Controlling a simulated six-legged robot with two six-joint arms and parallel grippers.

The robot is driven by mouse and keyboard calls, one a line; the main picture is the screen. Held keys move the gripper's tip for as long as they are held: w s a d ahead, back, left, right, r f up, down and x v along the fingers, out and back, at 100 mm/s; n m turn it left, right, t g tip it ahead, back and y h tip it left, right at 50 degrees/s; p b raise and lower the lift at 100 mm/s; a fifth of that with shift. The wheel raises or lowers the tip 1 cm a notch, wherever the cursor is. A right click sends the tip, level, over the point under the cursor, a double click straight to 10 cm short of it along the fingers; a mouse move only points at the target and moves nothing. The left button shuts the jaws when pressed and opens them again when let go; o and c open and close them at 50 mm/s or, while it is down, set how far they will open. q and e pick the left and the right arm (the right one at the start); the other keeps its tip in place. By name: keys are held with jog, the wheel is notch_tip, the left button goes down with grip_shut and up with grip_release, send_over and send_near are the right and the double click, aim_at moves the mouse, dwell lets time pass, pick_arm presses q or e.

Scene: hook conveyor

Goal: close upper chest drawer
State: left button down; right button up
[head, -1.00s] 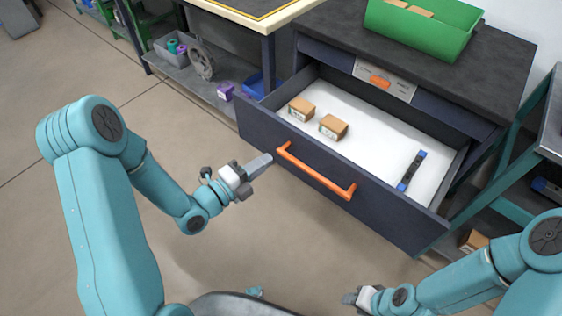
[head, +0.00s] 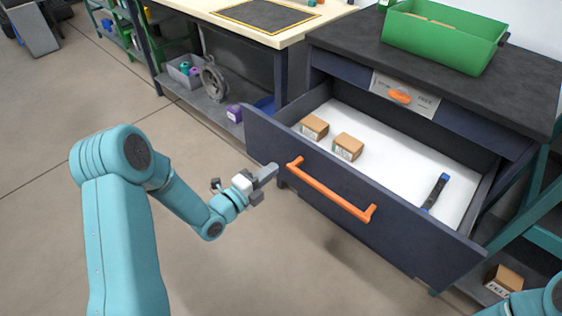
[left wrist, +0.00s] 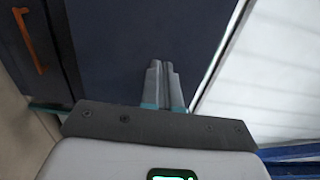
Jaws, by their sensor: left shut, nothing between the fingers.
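The chest's upper drawer (head: 385,235) is pulled well out in the head view. It has a dark blue front and a white floor, with an orange bar handle (head: 330,190) across the front. My left gripper (head: 273,172) is shut and empty, its fingers pointing at the drawer front just left of the handle's left end. I cannot tell whether the tips touch. In the left wrist view the closed fingers (left wrist: 163,72) lie before a dark blue panel, with an orange bar at the upper left. My right gripper is out of view; only part of that arm shows at bottom right.
The drawer holds two small cardboard boxes (head: 348,147) and a dark blue-ended item (head: 436,190). A green bin (head: 440,42) stands on the chest top. A workbench (head: 290,38) stands to the left. Open floor lies before the drawer.

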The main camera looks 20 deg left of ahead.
aim_at(289, 157)
pick_arm(q)
jog(key=x, duration=0.4)
jog(key=shift+w+d, duration=0.15)
jog(key=shift+w, duration=0.25)
jog(key=shift+w, duration=0.1)
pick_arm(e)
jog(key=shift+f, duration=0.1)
